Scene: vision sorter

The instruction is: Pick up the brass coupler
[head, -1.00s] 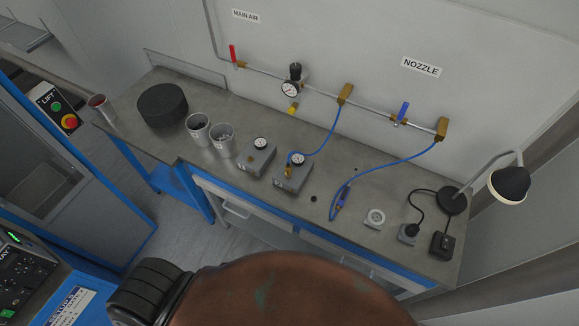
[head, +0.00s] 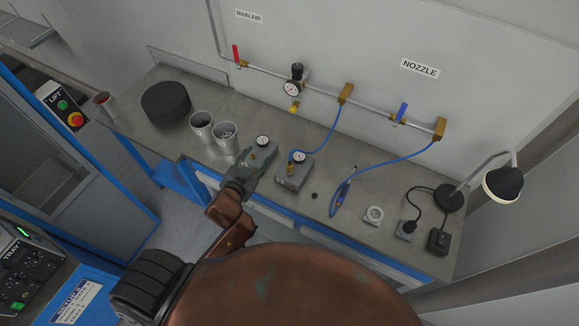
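A small brass piece (head: 253,156), which looks like the brass coupler, shows at the front of the left grey gauge box (head: 262,150) on the bench. My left gripper (head: 248,165) is over the front of that box, with its fingertips close to the brass piece; I cannot tell if they touch it. The fingers are too small and dark to show whether they are open or shut. A second brass fitting (head: 290,169) joins the blue hose to the right grey gauge box (head: 295,179). My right gripper is not in view.
Two metal cups (head: 225,137) and a black round block (head: 165,103) stand left of the boxes.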

